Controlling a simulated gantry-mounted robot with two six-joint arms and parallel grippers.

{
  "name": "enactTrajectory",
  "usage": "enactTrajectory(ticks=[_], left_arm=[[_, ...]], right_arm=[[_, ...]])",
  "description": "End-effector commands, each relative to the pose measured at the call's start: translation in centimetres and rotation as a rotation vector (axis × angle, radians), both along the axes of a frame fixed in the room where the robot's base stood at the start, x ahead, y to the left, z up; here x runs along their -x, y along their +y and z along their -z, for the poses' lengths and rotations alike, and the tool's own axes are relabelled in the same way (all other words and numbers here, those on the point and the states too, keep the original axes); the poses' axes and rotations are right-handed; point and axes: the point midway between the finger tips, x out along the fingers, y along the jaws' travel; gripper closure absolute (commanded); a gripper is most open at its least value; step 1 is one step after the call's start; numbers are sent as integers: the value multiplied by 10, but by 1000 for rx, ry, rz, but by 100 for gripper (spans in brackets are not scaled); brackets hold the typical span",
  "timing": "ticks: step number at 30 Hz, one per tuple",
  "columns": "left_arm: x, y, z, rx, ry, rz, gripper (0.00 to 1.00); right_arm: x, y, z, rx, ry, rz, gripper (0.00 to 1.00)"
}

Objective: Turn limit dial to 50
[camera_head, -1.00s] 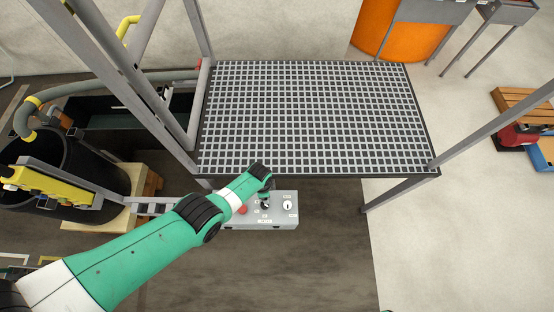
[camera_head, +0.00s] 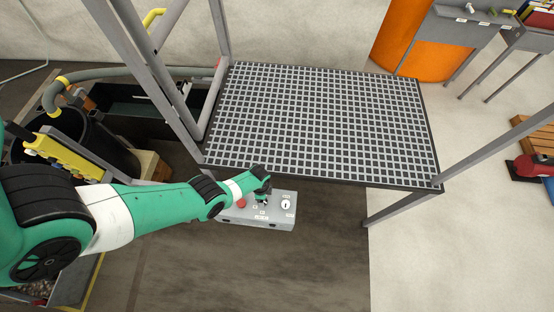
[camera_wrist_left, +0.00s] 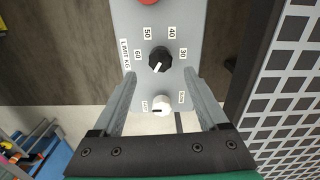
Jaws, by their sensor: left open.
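The limit dial (camera_wrist_left: 160,60) is a black knob with a white pointer mark on the grey control box (camera_head: 276,221). In the head view the left gripper (camera_head: 262,198) is over the box and partly hides the dial. My right gripper is not in view.
A second, white knob (camera_wrist_left: 162,105) sits on the box close to the dial, between the fingers in the picture. A red button (camera_head: 241,203) is at the box's left. A grated platform (camera_head: 320,125) with grey posts is directly behind the box.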

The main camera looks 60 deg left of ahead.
Motion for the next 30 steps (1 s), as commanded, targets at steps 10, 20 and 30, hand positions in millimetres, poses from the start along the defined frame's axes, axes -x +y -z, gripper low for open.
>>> enactTrajectory(ticks=[10, 20, 30], left_arm=[[1, 1, 55, 0, -1, -3, 24], [1, 1, 54, 0, -1, -3, 27], [1, 1, 54, 0, -1, -3, 88]], right_arm=[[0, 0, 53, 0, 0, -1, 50], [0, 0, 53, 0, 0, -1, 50], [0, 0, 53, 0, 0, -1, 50]])
